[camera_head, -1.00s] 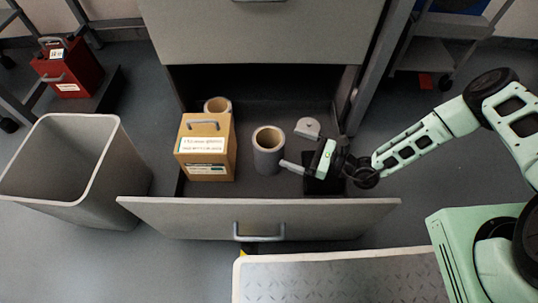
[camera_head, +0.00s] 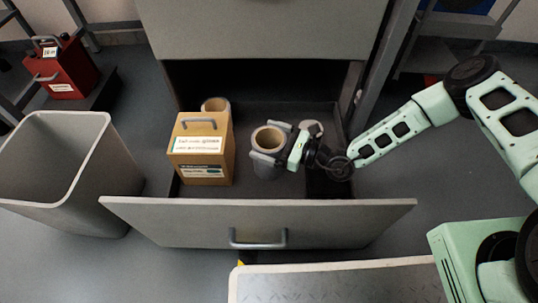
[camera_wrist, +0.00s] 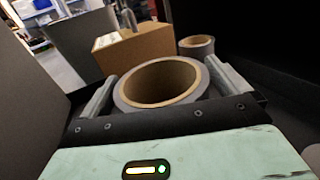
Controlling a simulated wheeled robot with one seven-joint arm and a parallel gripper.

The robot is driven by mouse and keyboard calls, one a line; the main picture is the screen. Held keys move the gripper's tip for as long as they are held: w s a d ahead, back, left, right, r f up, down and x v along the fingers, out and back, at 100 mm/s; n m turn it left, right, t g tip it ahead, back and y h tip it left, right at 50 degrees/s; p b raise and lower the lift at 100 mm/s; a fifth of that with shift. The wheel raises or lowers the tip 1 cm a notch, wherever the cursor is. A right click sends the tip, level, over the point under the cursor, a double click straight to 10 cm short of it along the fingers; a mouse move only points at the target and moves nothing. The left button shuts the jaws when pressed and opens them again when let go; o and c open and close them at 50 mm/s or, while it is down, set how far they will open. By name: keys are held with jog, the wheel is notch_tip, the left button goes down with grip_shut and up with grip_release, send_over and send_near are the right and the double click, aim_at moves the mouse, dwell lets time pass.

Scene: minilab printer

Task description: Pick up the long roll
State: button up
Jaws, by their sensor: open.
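A tall grey roll with a tan core (camera_head: 268,171) stands upright in the open drawer (camera_head: 245,215). My gripper (camera_head: 272,141) is open, with one finger on each side of this roll near its top. In the wrist view the same roll (camera_wrist: 160,78) sits between the two spread fingers (camera_wrist: 163,88), its open end facing the camera. I cannot tell whether either finger touches it. A second roll (camera_head: 216,106) stands behind the box, and it also shows in the wrist view (camera_wrist: 196,46). A smaller grey piece (camera_head: 311,128) lies behind my gripper, partly hidden.
A tan box with a handle (camera_head: 202,155) stands left of the roll in the drawer. The cabinet front (camera_head: 262,35) overhangs the drawer's back. A grey bin (camera_head: 60,160) stands left on the floor. A metal-topped platform (camera_head: 335,283) lies in front of the drawer.

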jog(key=shift+c, duration=0.3)
jog(key=c, duration=1.4)
jog(key=shift+r, duration=0.1)
jog(key=shift+c, duration=0.2)
